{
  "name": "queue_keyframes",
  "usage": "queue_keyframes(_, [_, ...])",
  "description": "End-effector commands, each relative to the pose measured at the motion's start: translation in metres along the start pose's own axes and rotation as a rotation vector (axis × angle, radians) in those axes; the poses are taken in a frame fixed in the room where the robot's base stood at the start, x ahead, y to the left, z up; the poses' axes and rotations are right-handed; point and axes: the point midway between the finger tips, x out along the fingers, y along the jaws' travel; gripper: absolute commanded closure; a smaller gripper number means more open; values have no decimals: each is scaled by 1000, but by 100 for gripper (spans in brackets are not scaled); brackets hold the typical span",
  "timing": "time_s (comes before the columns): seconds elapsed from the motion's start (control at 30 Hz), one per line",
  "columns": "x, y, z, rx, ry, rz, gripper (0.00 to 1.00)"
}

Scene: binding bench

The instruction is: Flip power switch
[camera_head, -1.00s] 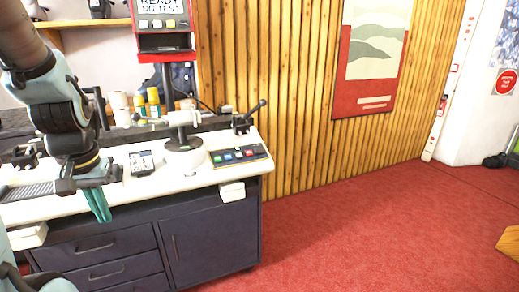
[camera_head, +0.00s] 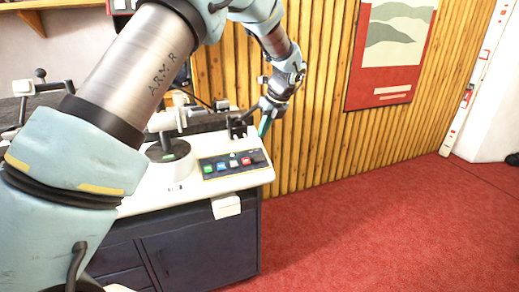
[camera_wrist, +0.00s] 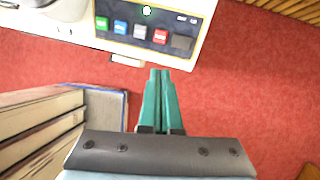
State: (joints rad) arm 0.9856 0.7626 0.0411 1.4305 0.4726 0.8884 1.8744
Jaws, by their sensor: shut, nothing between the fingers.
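The control panel (camera_head: 232,163) lies at the right end of the white bench top. It carries a row of coloured buttons: green (camera_wrist: 101,23), blue (camera_wrist: 120,27), pale (camera_wrist: 140,31) and red (camera_wrist: 160,36). A dark square piece (camera_wrist: 182,42) sits at the row's right end in the wrist view; I cannot tell whether it or another piece is the power switch. My gripper (camera_head: 265,126) is above the bench's right end, beyond the panel. Its teal fingers (camera_wrist: 160,73) are shut and empty. In the wrist view their tips appear just below the panel, apart from it.
A dark clamp with a lever (camera_head: 237,125) stands behind the panel. A white round-based fixture (camera_head: 167,150) is left of it. A white tab (camera_head: 226,205) juts from the bench front. The wood-slat wall (camera_head: 310,120) is behind; red floor is open to the right.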

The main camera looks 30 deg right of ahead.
Motion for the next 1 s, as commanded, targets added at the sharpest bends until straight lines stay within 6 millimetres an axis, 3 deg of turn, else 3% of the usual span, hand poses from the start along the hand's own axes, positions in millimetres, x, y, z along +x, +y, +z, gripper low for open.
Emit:
queue_keyframes(0.17, [-4, -19, -6, 104, -23, -1, 100])
queue_keyframes(0.57, [0, -18, -5, 106, -22, 0, 100])
queue_keyframes(0.77, [26, -17, -5, 106, -20, 3, 100])
queue_keyframes(1.0, [75, -17, -4, 106, -19, 3, 100])
